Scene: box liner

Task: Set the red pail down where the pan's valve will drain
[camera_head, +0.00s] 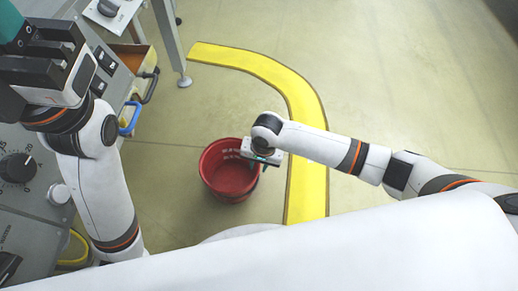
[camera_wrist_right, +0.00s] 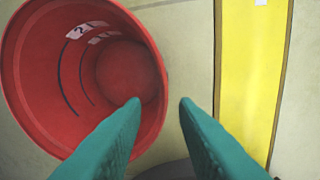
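The red pail (camera_head: 222,181) stands upright on the floor in the head view, left of the yellow floor stripe. My right gripper (camera_head: 262,158) is at the pail's right rim. In the right wrist view the pail (camera_wrist_right: 60,95) fills the left side, its inside visible and empty. My right fingers (camera_wrist_right: 160,101) are apart, with the pail's right rim showing between their tips and floor visible beside it. My left gripper (camera_head: 12,25) is at the upper left, partly cut off, its opening unclear. I cannot clearly identify the pan or its valve; a yellow-orange tray (camera_head: 136,55) shows at the machine.
A grey machine with a black dial (camera_head: 17,167) runs along the left edge. A blue handle-like part (camera_head: 130,118) sticks out from it. A metal table leg (camera_head: 170,40) stands at the top. The yellow stripe (camera_head: 308,105) curves across otherwise clear floor.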

